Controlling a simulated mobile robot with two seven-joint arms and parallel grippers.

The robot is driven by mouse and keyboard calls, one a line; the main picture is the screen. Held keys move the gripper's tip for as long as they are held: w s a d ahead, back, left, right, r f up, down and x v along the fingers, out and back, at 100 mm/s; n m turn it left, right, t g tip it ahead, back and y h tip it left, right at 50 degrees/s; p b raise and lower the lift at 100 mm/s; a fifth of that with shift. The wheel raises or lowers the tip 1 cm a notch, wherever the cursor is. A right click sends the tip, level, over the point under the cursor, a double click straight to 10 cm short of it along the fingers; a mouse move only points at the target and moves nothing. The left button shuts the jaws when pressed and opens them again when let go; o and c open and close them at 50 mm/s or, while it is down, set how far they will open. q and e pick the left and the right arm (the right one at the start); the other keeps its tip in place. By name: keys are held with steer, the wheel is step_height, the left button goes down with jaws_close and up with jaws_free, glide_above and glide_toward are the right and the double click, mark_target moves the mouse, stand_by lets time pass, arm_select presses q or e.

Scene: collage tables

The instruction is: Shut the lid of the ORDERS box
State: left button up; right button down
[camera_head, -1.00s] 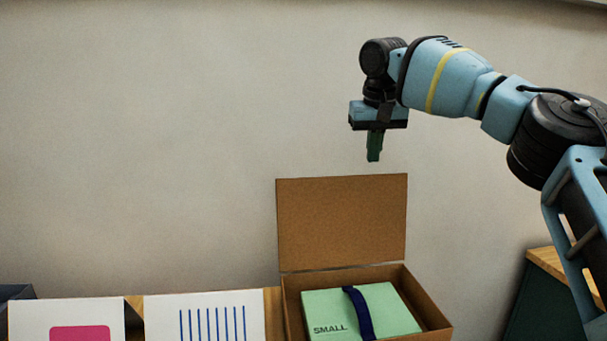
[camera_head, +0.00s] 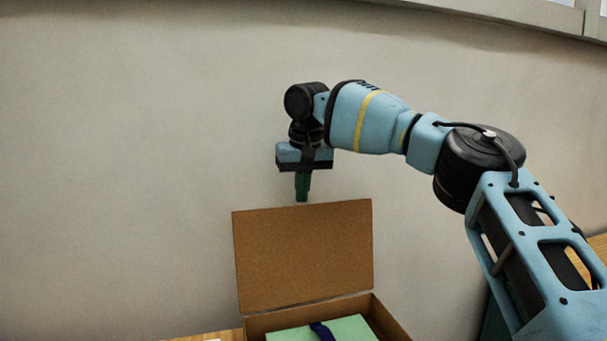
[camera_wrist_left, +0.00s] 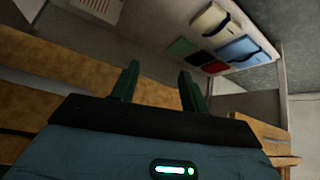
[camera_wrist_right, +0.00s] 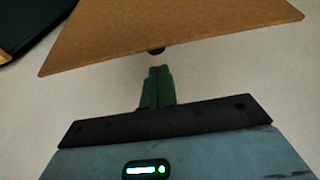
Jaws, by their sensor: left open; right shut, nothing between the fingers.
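A brown cardboard box (camera_head: 380,318) stands at the bottom of the head view, partly cut off by the frame. Its lid (camera_head: 303,255) stands open and upright at the back, against the wall side. A green packet with a dark blue band (camera_head: 335,330) lies inside. No ORDERS label shows on it. My right gripper (camera_head: 302,198) is shut and empty, pointing down at the lid's top edge, apparently behind it. In the right wrist view the lid (camera_wrist_right: 165,28) lies just beyond the shut fingertips (camera_wrist_right: 159,70). My left gripper (camera_wrist_left: 160,85) is open and empty, away from the box.
A wooden table top (camera_head: 215,336) shows beside the box. A plain wall (camera_head: 120,160) rises close behind it. In the left wrist view, a shelf area holds several coloured items, including a cream one (camera_wrist_left: 215,20) and a blue one (camera_wrist_left: 242,48).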

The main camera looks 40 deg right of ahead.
steer(key=shift+x, duration=1.85)
